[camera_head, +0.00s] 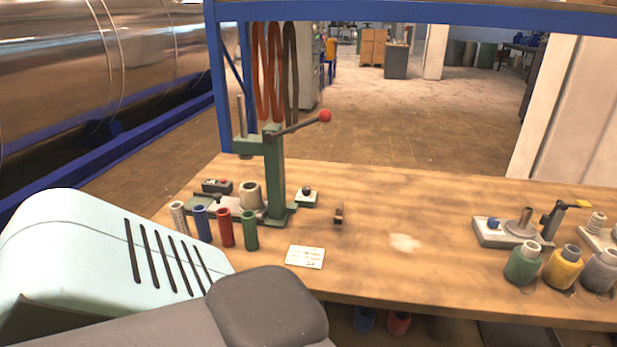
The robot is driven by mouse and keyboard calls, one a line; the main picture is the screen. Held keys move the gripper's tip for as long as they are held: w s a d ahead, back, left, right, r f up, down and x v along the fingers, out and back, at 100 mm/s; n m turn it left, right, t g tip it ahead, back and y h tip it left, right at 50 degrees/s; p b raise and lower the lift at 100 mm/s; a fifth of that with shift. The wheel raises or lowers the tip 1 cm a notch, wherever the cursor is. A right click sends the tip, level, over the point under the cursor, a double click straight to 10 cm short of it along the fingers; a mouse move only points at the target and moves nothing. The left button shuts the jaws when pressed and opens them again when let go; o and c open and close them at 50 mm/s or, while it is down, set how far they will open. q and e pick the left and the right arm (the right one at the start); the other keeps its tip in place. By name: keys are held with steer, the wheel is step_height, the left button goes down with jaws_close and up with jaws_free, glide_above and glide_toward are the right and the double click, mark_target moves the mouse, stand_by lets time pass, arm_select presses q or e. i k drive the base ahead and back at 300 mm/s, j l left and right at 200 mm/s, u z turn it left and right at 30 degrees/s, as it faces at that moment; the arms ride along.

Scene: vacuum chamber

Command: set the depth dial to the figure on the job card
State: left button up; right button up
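A white card with faint writing (305,257), likely the job card, lies flat near the front edge of the wooden table; its figure is too small to read. A green hand press (275,175) with a long lever ending in a red ball (324,116) stands behind and left of it. A small green and white block with a dark round knob (307,193) sits by the press foot. I cannot tell whether this knob is the depth dial, and I make out no scale. Neither of my grippers is in view.
White, blue, red and green spools (225,229) stand left of the card. A small brown object (339,214) and a pale patch (404,242) are on the table (440,215). The table's middle is mostly clear.

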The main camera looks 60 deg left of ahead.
mark_target(306, 190)
steer(key=k+j, duration=0.1)
steer(key=j, duration=0.2)
steer(key=k+j+z, duration=0.1)
steer(key=j, duration=0.2)
steer(key=k+j, duration=0.1)
steer(key=j, duration=0.2)
steer(key=k+j, duration=0.15)
steer(key=j, duration=0.25)
steer(key=k+j, duration=0.1)
steer(key=j, duration=0.3)
steer(key=k+j, duration=0.15)
steer(key=j, duration=0.2)
steer(key=k+j+z, duration=0.1)
steer(key=j, duration=0.3)
